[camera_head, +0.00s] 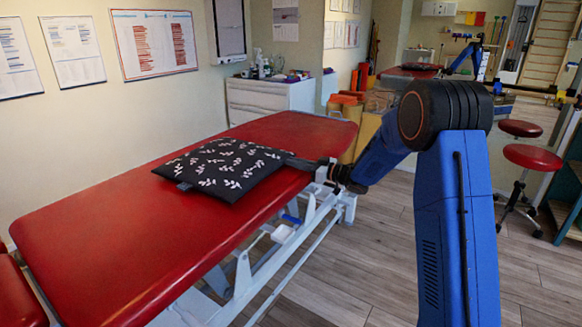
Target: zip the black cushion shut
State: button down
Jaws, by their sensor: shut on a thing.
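The black cushion (222,165) with a white leaf pattern lies flat on the red treatment table (105,245). A small grey tab (184,186) shows on its near left edge. My gripper (296,162) is at the cushion's right corner, low over the table's right edge, with my arm coming in from the right. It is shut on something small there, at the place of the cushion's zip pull. The pull itself and the zip's teeth are too small and dark to make out, so how far the zip is closed cannot be told.
The table's white frame (290,235) stands below its edge, next to my arm. A white cabinet (268,98) with small items is at the back. Red stools (532,157) stand at the right. The wooden floor (345,265) in front is clear, as is the table's near part.

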jog(key=c, duration=1.8)
grip_release()
jog(key=v, duration=1.7)
jog(key=shift+d, duration=0.2)
jog(key=shift+s, duration=0.1)
jog(key=shift+r, duration=0.1)
